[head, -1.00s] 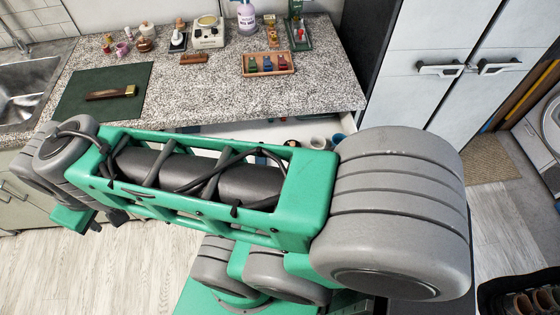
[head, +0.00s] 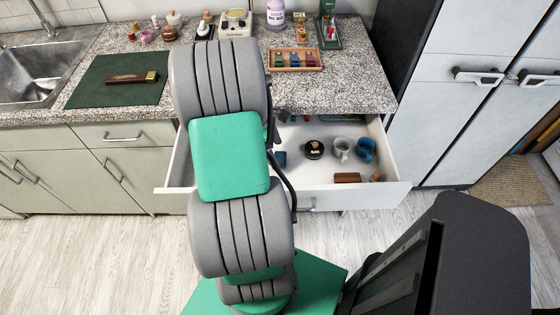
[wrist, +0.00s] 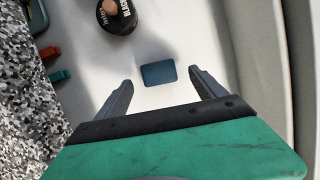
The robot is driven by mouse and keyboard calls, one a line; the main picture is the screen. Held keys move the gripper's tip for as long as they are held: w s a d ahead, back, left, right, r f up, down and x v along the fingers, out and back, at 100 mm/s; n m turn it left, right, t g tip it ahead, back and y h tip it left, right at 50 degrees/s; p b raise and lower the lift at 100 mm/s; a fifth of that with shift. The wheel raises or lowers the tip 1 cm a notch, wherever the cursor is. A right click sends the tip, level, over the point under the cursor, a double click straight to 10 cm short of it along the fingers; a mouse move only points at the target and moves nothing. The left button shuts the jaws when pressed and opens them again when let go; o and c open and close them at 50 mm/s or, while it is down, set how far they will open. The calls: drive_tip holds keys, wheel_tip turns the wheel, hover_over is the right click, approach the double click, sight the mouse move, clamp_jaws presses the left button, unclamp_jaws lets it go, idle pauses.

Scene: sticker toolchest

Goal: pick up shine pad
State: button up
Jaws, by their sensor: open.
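The likely shine pad is a small dark blue rectangular pad (wrist: 158,75) lying flat on the white floor of the open drawer (head: 350,198). In the head view a sliver of a blue thing (head: 281,158), probably the same pad, shows beside my arm. My gripper (wrist: 160,79) is open and empty above the drawer. In the wrist view the pad appears between and slightly beyond the two fingertips, with visible space on each side. My gripper is hidden behind my arm in the head view.
In the drawer are a round black tin (head: 314,149), a grey mug (head: 341,148), a blue mug (head: 366,150) and a brown block (head: 347,178). The granite counter (head: 340,98) overhangs behind. A wooden tray (head: 297,59) sits on it. The drawer's walls bound the space.

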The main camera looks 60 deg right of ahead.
sight(280, 158)
drive_tip(key=x, duration=0.3)
drive_tip(key=shift+d+f, duration=0.1)
drive_tip(key=shift+f, duration=0.15)
drive_tip(key=c, duration=1.5)
drive_tip(key=shift+o, duration=0.2)
drive_tip(key=shift+r, duration=0.1)
drive_tip(key=shift+r, duration=0.2)
wheel_tip(280, 158, up, 2)
drive_tip(key=shift+r, duration=0.25)
drive_tip(key=w+a+r, duration=0.7)
drive_tip(key=a+r, duration=0.3)
drive_tip(key=a, duration=0.2)
drive_tip(key=shift+w+b, duration=0.25)
drive_tip(key=shift+b, duration=0.05)
drive_tip(key=shift+d, duration=0.1)
